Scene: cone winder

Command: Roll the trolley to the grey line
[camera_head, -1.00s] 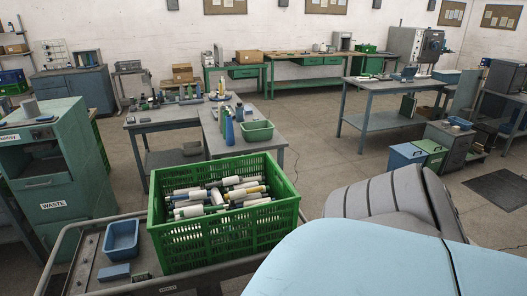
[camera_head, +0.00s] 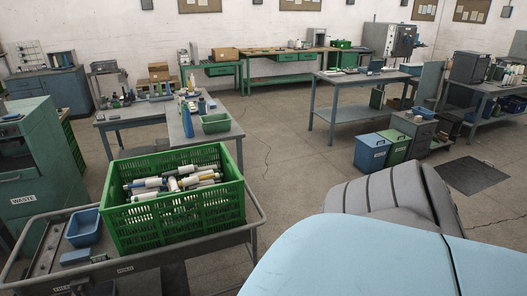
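The trolley (camera_head: 190,257) is a dark grey cart with a raised rim at the lower left. On it stand a green slatted crate (camera_head: 178,218) full of white cones and tubes, a small blue bin (camera_head: 84,228) and a blue block (camera_head: 75,257). The large blue and grey shapes at the lower right are my own body and arm. Neither gripper shows, so I cannot see whether one touches the trolley. I cannot make out a grey line on the floor.
A green cabinet marked WASTE (camera_head: 30,160) stands close to the trolley's left. A grey table (camera_head: 222,134) with a green tray (camera_head: 215,122) is just beyond it. Blue and green bins (camera_head: 371,152) stand at right, near a dark floor mat (camera_head: 467,175). The middle floor (camera_head: 290,155) is clear.

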